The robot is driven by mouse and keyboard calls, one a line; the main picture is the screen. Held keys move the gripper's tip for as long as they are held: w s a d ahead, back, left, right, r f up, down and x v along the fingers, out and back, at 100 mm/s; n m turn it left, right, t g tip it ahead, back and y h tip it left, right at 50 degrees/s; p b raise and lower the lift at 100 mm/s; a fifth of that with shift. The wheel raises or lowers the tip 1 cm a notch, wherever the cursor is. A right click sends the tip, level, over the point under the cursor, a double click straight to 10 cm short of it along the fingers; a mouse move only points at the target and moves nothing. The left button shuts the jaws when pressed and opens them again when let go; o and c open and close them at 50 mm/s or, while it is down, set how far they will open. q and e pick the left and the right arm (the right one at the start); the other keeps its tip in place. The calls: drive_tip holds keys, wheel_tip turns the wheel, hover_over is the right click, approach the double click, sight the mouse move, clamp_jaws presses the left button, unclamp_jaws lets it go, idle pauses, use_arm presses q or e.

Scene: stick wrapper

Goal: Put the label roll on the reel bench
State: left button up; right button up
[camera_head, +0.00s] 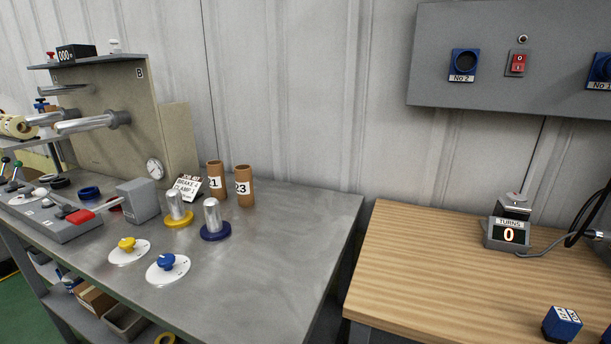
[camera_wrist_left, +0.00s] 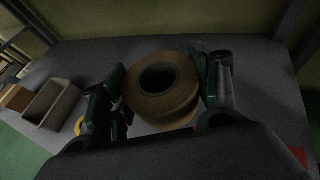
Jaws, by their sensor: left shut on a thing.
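The label roll (camera_wrist_left: 160,105), a tan ring with a dark centre hole, is in the left wrist view over a grey shelf (camera_wrist_left: 245,62). My left gripper (camera_wrist_left: 162,72) has its dark green fingers on either side of the roll and is shut on it. Whether the roll touches the shelf is unclear. The reel bench (camera_head: 290,225) is the grey metal bench in the head view, with horizontal spindles (camera_head: 88,123) on an upright panel at its left. Neither gripper shows in the head view.
A wooden table (camera_head: 440,260) stands right. Bins (camera_wrist_left: 55,103) sit on the lower shelf.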

use_arm(q)
drive_tip(key=shift+w+d+r, duration=0.15)
drive_tip(key=shift+w+r, duration=0.6)
drive_tip(key=shift+r, duration=0.3)
drive_tip(key=shift+w+d+r, duration=0.1)
drive_tip(key=shift+w+r, duration=0.6)
drive_tip(key=shift+r, duration=0.35)
